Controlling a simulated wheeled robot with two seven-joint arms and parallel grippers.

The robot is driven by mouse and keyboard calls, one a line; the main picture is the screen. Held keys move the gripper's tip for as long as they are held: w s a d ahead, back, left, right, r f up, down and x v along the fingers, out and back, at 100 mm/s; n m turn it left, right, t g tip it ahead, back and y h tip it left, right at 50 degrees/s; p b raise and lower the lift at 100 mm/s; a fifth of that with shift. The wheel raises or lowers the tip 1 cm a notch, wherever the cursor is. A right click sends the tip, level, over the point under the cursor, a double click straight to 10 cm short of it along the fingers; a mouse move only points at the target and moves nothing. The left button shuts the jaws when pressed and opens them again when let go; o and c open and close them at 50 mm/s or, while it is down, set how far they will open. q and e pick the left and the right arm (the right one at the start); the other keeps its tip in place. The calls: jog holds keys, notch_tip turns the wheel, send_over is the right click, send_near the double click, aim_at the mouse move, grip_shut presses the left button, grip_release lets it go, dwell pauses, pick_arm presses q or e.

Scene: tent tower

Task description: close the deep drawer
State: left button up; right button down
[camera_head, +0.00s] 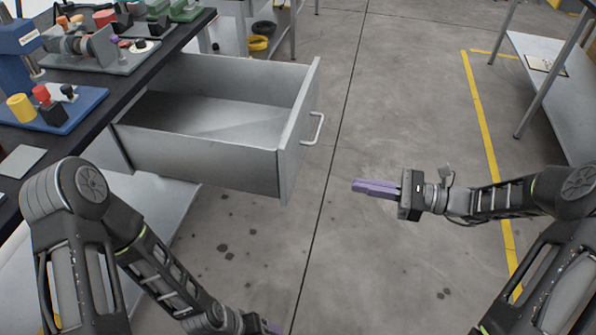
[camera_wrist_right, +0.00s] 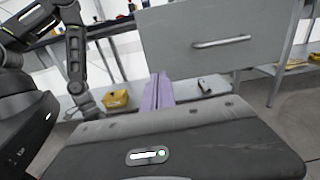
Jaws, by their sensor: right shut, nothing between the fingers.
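The deep drawer (camera_head: 205,120) is pulled out from under the black-topped workbench and looks empty inside. Its grey front panel (camera_head: 298,130) faces right and carries a bar handle (camera_head: 314,129). In the right wrist view the drawer front (camera_wrist_right: 215,45) and its handle (camera_wrist_right: 221,42) are ahead, to the upper right. My right gripper (camera_head: 354,186) has purple fingers, shut and empty, to the right of the drawer front and apart from it. The fingers also show in the right wrist view (camera_wrist_right: 158,76). My left gripper (camera_head: 272,328) is mostly cut off at the bottom edge of the head view.
The workbench top (camera_head: 135,78) at the left holds tools and colored parts. A metal table (camera_head: 555,85) stands at the far right beside a yellow floor line (camera_head: 485,140). The concrete floor (camera_head: 400,110) between is clear. Black and yellow rings (camera_head: 259,42) lie behind the drawer.

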jog(key=shift+s+a+r+y, duration=0.1)
jog(key=shift+s+r+y, duration=0.2)
jog(key=shift+r, duration=0.05)
send_near(289, 174)
jog(key=x, duration=0.7)
jog(key=shift+w+f+b, duration=0.1)
jog(key=shift+b, duration=0.3)
